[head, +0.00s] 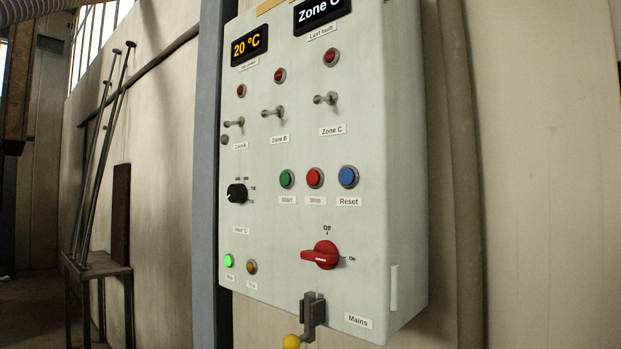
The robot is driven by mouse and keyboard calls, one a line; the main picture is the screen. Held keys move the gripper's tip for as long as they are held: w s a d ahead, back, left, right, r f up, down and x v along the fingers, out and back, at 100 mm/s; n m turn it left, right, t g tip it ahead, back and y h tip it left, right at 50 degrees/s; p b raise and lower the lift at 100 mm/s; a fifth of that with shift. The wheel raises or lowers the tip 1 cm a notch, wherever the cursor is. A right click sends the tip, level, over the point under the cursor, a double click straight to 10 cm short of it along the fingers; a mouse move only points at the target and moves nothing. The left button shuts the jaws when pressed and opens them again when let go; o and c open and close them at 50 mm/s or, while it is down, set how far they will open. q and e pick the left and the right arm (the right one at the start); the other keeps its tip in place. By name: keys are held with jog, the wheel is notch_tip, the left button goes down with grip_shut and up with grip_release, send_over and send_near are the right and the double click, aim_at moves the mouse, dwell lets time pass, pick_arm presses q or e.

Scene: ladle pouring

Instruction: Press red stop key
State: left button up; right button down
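The red stop key (314,178) is a round button in the middle of a pale grey-green control panel (300,225), with a label below that seems to read "Stop". A green start key (286,179) is just left of it, and a blue reset key (348,177) is just right of it. Nothing covers the red key. Neither of my grippers is in the head view.
A red rotary mains switch (322,255) sits below the keys, and a black dial (237,193) is at left. Toggle switches (272,112) are above. A bracket with a yellow ball (291,341) juts out below. Long rods (105,150) lean at left.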

pick_arm(q)
grip_shut()
dwell(1.0)
